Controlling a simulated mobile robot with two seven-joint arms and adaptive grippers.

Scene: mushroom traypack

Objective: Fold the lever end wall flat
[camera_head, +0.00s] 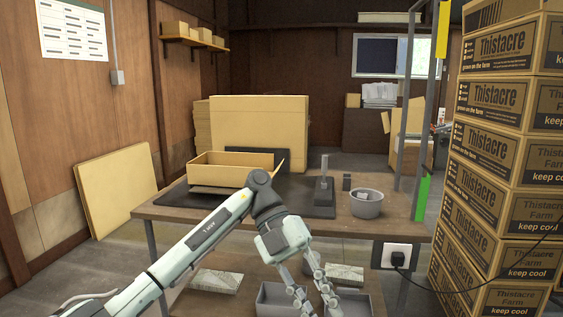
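The cardboard tray (222,176) sits on a dark mat (185,195) on the workbench, with its long side walls upright. At its right end, towards the lever, the end wall (280,163) shows as a thin panel leaning outward, not flat. My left arm hides part of that end. A dark stand with an upright lever (324,167) is to the right of the tray. My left gripper (316,304) points down in front of the bench's near edge, open and empty, well apart from the tray. My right gripper is not in view.
A grey bowl (366,205) and a small dark block (347,182) stand right of the lever. Grey bins (353,299) and printed packs (344,274) lie on the lower shelf. Stacked Thistacre boxes (490,150) rise at the right. A large cardboard block (258,108) stands behind the bench.

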